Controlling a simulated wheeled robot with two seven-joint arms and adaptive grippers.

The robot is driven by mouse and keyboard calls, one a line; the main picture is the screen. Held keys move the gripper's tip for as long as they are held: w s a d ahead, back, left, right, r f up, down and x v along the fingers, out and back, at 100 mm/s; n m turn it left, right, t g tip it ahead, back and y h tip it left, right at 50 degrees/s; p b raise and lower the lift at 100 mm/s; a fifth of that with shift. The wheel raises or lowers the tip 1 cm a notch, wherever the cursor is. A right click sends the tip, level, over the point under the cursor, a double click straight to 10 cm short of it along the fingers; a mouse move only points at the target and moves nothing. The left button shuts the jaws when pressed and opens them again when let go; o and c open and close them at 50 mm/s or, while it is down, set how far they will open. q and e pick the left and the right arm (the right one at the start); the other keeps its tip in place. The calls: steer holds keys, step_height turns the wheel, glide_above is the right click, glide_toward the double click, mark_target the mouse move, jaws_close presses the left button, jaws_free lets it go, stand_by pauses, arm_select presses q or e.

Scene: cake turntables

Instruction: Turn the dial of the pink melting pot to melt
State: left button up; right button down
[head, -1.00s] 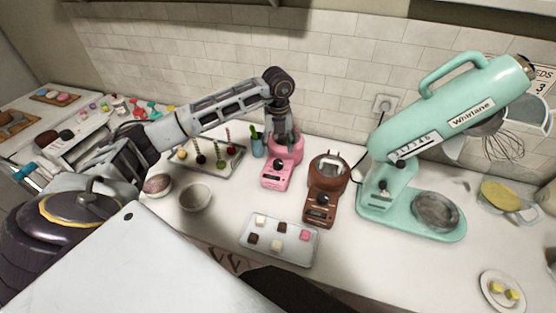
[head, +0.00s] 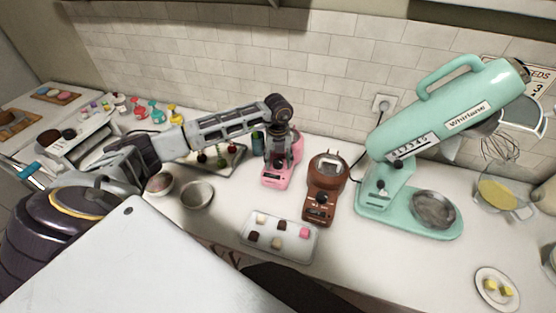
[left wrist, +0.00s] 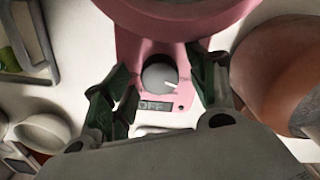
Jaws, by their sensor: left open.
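The pink melting pot (head: 275,182) stands on the counter at the middle of the head view, left of a brown melting pot (head: 324,188). In the left wrist view its dial (left wrist: 159,76) is a grey knob with a white pointer mark aimed to the right and slightly down. A small display (left wrist: 153,105) below it reads "OFF". My left gripper (left wrist: 160,88) is open, with one green-padded finger on each side of the dial; I cannot tell whether either touches it. In the head view the left gripper (head: 278,160) is over the pink pot and hides part of it. My right gripper is not in view.
A tray of small sweets (head: 278,237) lies in front of the pots. A mint stand mixer (head: 411,190) stands to the right. Two bowls, one of them metal (head: 197,195), and a tray of cake pops (head: 225,160) are at the left. The wall is close behind.

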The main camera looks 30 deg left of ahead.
arm_select(q)
steer(key=shift+c, duration=0.3)
steer(key=c, duration=1)
